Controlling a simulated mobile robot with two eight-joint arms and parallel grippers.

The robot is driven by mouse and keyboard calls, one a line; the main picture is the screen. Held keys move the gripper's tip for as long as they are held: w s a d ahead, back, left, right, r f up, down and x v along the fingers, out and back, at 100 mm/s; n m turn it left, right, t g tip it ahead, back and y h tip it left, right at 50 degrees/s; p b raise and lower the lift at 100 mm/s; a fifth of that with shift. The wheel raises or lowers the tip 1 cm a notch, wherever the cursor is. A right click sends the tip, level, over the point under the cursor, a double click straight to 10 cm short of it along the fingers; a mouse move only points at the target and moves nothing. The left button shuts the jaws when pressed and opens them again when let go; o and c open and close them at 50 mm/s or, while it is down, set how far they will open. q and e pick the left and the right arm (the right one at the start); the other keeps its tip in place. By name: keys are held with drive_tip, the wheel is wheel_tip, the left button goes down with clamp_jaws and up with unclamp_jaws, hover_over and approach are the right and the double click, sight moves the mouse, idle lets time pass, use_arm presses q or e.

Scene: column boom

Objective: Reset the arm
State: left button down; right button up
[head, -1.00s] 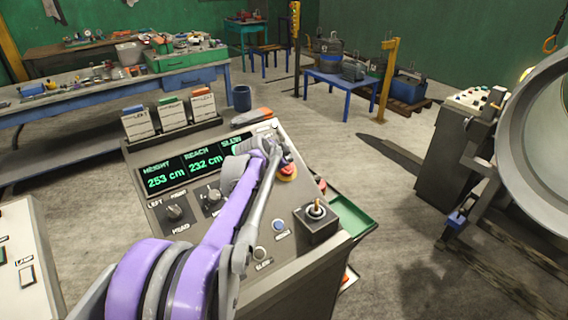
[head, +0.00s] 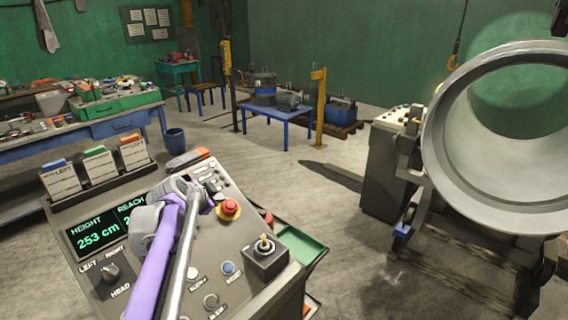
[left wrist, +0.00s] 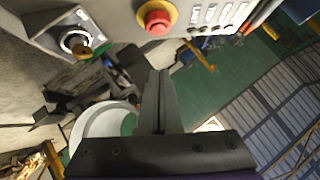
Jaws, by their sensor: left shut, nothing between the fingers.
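A grey control console (head: 190,298) stands in front of me. A red mushroom button (head: 229,208) on a yellow collar sits on it and also shows in the left wrist view (left wrist: 157,17). Nearer are a blue button (head: 228,268) with a small blurred label, grey buttons and a joystick (head: 264,245) in a square box. The display (head: 97,233) reads height 253 cm; the reach number is partly covered by my left arm. My left gripper (left wrist: 160,73) is shut and empty, over the console and apart from the red button. In the head view its fingertips are hard to make out. My right gripper is out of view.
A large grey ring-shaped part (head: 440,165) stands at the right beside a grey cabinet (head: 385,175). Card holders (head: 97,163) line the console's far edge. A green tray (head: 300,247) juts from its right side. Open floor lies between console and ring.

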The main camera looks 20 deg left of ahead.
use_arm(q)
drive_tip(key=s+d+f+n+g+h, duration=0.1)
drive_tip(key=s+d+f, duration=0.1)
drive_tip(key=d, duration=0.4)
drive_tip(key=s+d+f+h, duration=0.1)
drive_tip(key=s+d+f, duration=0.1)
drive_tip(key=d, duration=0.4)
drive_tip(key=s+d+f+n+g, duration=0.1)
drive_tip(key=s+d+f+n, duration=0.1)
drive_tip(key=s+d+f, duration=0.4)
drive_tip(key=s+d+f+n+g, duration=0.2)
drive_tip(key=s+d+f, duration=0.5)
drive_tip(key=s+d, duration=0.3)
drive_tip(key=shift+s+f+n, duration=0.25)
drive_tip(key=shift+s+n, duration=0.15)
drive_tip(key=shift+s, duration=0.7)
drive_tip(key=shift+w+d, duration=0.1)
